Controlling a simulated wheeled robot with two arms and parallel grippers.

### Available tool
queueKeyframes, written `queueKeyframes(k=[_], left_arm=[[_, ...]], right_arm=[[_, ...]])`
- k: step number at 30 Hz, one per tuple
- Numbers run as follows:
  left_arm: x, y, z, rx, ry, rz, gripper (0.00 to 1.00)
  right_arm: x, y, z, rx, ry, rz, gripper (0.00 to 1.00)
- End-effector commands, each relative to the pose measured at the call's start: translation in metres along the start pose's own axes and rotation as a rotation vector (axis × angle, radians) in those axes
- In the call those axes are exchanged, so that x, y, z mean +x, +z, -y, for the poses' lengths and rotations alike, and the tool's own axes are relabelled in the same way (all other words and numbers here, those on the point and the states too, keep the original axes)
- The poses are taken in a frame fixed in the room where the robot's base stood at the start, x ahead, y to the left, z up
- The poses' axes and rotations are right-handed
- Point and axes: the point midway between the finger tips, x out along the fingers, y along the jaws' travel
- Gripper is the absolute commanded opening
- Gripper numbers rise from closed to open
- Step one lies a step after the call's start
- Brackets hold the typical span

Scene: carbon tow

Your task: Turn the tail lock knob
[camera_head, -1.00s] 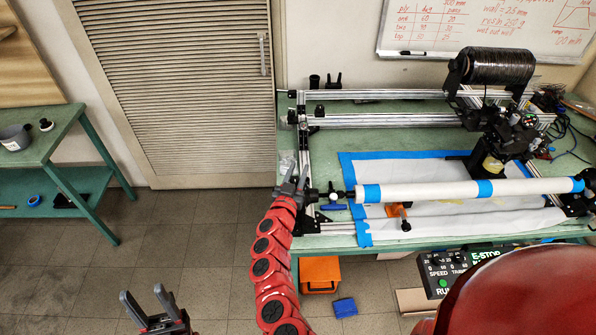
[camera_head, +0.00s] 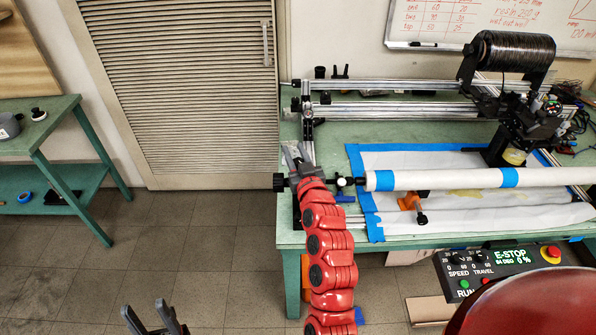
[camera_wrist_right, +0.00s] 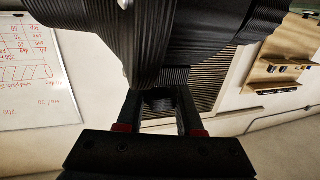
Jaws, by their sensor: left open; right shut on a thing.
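The white tube (camera_head: 440,179) with blue bands lies across the bench. Its left end meets a small shaft fitting (camera_head: 345,182), and a black knob (camera_head: 279,182) shows at the far left of this line, probably the tail lock knob. My right gripper (camera_head: 297,152) reaches up beside the left end frame, and the red arm hides part of the fitting. In the right wrist view, a large dark ridged body (camera_wrist_right: 165,35) fills the top. The right gripper (camera_wrist_right: 160,100) is shut on a dark part of it. My left gripper (camera_head: 155,318) is open and empty, low over the floor.
A black fibre spool (camera_head: 515,48) sits on the carriage at the back right. A side table (camera_head: 50,130) stands left. Floor between is clear.

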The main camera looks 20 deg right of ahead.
Motion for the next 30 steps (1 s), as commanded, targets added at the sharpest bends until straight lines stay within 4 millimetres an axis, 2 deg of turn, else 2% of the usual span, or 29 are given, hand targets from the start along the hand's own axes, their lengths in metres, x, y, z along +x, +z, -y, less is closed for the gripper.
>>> queueKeyframes(k=[1,3,9,15,21,30], left_arm=[[-0.035,0.006,-0.002,0.0,0.0,0.0,0.5],[-0.057,0.01,-0.003,0.0,0.0,0.0,0.5],[-0.117,0.02,-0.006,0.0,0.0,0.0,0.5],[-0.168,0.028,-0.008,0.0,0.0,0.0,0.5],[-0.207,0.035,-0.01,0.0,0.0,0.0,0.5],[-0.239,0.04,-0.012,0.0,0.0,0.0,0.5]], right_arm=[[0.0,0.015,-0.001,-0.007,-0.035,-0.009,0.0],[0.0,0.017,0.001,-0.008,-0.091,-0.006,0.0],[-0.001,0.017,0.004,-0.005,-0.249,-0.003,0.0],[-0.002,0.014,0.009,-0.002,-0.41,-0.002,0.0],[-0.004,0.013,0.014,-0.002,-0.571,0.003,0.0],[-0.008,0.007,0.02,0.0,-0.742,0.005,0.0]])
